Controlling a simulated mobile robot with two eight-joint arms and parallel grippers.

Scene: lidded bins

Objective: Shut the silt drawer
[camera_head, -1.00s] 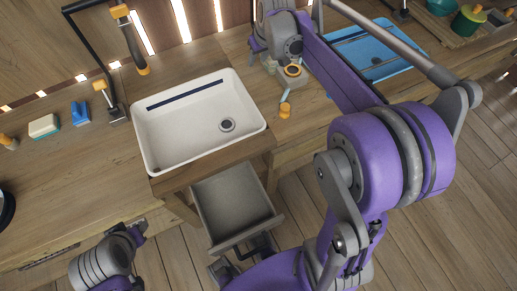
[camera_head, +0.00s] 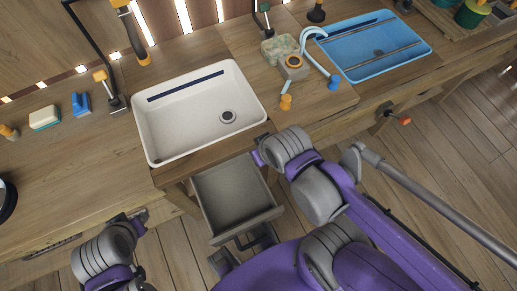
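The silt drawer (camera_head: 232,194) is a grey, empty-looking open-topped box under the white sink (camera_head: 178,137). It stands pulled out towards me, with a dark bar handle (camera_head: 252,239) on its front. My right gripper (camera_head: 259,158) is small and partly hidden behind its wrist. It is just right of the drawer's back part, near the counter's front edge; I cannot tell whether it touches anything. My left gripper (camera_head: 136,221) is low on the left, by the counter front and apart from the drawer. The finger openings of both are too small to tell.
A blue basin (camera_head: 372,48) is at the back right. An orange-ringed grey device (camera_head: 293,66), a green-grey block (camera_head: 279,47) and a pale blue hose (camera_head: 318,53) stand between the basins. A sponge (camera_head: 44,118) and blue brush (camera_head: 81,104) lie left. An orange-tipped valve (camera_head: 400,121) juts from the counter front.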

